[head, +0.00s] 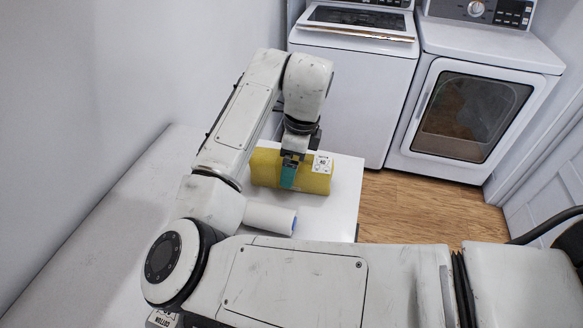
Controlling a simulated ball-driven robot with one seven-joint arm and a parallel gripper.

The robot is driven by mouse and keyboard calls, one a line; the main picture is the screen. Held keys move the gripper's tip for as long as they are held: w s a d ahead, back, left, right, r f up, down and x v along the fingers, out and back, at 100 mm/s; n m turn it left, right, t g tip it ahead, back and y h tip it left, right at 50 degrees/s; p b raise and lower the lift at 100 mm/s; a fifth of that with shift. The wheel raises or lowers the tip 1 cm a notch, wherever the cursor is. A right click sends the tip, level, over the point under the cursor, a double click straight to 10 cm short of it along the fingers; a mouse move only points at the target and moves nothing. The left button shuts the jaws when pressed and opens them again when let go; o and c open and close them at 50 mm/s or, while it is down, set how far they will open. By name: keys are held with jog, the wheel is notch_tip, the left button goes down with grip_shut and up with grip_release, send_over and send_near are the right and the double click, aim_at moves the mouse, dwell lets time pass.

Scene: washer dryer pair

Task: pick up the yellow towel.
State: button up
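The yellow towel (263,172) is a folded block on the far part of the white table, with a white printed label on its right end. My gripper (290,174) points down at the towel from above. One teal finger shows against the towel's near side. The other finger is hidden, so I cannot tell whether the gripper is open or closed on the towel. The towel appears to rest on the table.
A white cylinder (266,217) with a bluish end lies on the white table (110,215), nearer me. A wall borders the table's left. A washer (358,88) and a dryer (466,110) stand beyond. Wooden floor (425,208) is clear on the right.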

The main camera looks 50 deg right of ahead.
jog(key=shift+f, duration=0.35)
jog(key=shift+c, duration=0.2)
jog(key=c, duration=1.2)
